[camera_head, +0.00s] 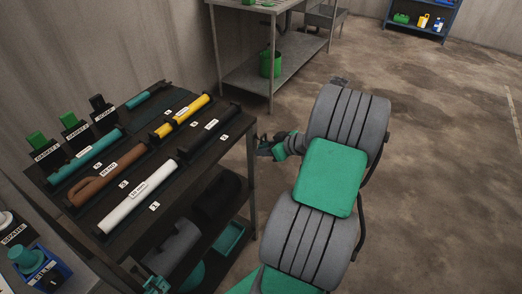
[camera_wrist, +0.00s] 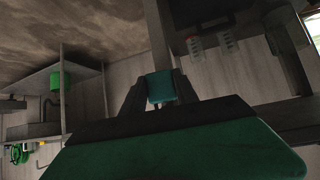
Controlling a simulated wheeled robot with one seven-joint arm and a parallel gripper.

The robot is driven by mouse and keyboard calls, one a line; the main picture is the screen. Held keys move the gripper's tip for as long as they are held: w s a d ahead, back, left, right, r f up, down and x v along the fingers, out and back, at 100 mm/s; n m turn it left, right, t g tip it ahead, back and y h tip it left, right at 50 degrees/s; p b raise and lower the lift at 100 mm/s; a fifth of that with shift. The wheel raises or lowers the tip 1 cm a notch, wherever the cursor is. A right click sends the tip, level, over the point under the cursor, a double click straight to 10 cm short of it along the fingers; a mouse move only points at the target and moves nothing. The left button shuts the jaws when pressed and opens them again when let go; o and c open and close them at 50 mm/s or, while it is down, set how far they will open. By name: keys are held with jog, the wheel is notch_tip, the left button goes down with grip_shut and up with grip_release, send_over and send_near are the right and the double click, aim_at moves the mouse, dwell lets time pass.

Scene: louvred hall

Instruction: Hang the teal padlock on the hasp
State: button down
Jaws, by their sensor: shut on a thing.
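My gripper (camera_head: 268,147) is past the right edge of the dark workbench in the head view. In the wrist view its two dark fingers (camera_wrist: 160,82) are shut on a teal block, which I take to be the teal padlock (camera_wrist: 161,88). Only part of the padlock shows between the fingers; its shackle cannot be made out. In the head view the padlock is not clear, as the gripper is small and dark there. I cannot pick out the hasp in either view.
The dark workbench (camera_head: 228,133) carries labelled white (camera_head: 137,195), brown (camera_head: 107,176), teal, yellow and black bars. A blue bin (camera_head: 48,271) is at lower left. A metal table (camera_head: 243,82) with a green bucket (camera_head: 270,64) stands behind. The floor at right is clear.

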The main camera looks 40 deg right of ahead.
jog(key=s+d, duration=0.3)
jog(key=s, duration=0.5)
jog(key=shift+b, duration=0.45)
jog(key=shift+a, duration=0.1)
